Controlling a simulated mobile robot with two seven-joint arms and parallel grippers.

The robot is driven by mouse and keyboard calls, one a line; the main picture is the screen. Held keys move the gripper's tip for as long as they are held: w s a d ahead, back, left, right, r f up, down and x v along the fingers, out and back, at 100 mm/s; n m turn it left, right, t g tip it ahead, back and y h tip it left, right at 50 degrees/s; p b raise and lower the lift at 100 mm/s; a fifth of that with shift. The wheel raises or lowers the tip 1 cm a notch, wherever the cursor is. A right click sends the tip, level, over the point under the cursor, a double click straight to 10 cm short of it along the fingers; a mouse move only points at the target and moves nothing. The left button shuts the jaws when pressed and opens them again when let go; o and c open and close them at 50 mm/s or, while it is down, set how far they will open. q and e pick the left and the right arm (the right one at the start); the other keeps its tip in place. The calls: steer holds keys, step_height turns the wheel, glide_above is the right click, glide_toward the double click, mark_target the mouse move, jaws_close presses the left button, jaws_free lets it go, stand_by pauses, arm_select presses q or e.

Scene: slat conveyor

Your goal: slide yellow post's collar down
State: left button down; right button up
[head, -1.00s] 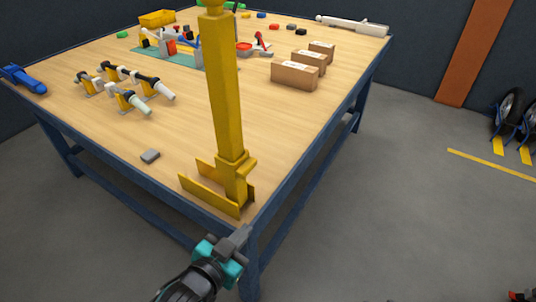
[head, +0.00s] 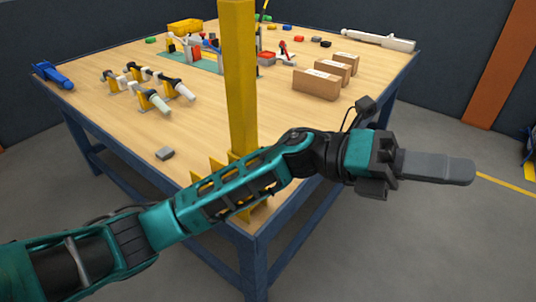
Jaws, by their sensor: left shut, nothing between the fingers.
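The yellow post (head: 239,80) stands upright at the near corner of the workbench. Its top is cut off by the upper edge of the view. My left arm crosses in front of its lower part, so its foot and the collar there are mostly hidden; yellow foot plates (head: 203,170) show beside the arm. My left gripper (head: 455,170) is shut and empty, to the right of the post and past the table's right edge. Its fingers point right, away from the post, and do not touch it. My right gripper is out of view.
The workbench (head: 190,125) holds several cardboard boxes (head: 316,84) at right, black-and-white tools on yellow stands (head: 150,98) at left, a grey block (head: 165,153) and a yellow bin (head: 185,26). Open floor (head: 400,250) lies right of the bench.

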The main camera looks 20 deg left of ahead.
arm_select(q)
steer(key=w+a+f+m+t+y+b, duration=0.1)
steer(key=a+f+m+y, duration=0.2)
steer(key=m+y, duration=0.35)
steer(key=w+a+f+m+y+b, duration=0.1)
steer(key=a+f+m+y+b, duration=0.15)
steer(key=f+m+y, duration=0.4)
steer(key=w+a+r+n+t+y, duration=0.1)
steer(key=w+a+r+t+y, duration=0.2)
steer(key=a, duration=0.5)
steer(key=w+a+r+n+t+y+b, duration=0.1)
steer(key=w+a+r+t+y, duration=0.2)
steer(key=w+a+r+y, duration=0.2)
steer(key=a+r+y, duration=0.2)
steer(key=a+r, duration=0.1)
steer(key=shift+w+a+r+y, duration=0.2)
steer(key=shift+a+r+y, duration=0.1)
steer(key=shift+y, duration=0.1)
steer(key=shift+f+b, duration=0.1)
steer(key=shift+b, duration=0.2)
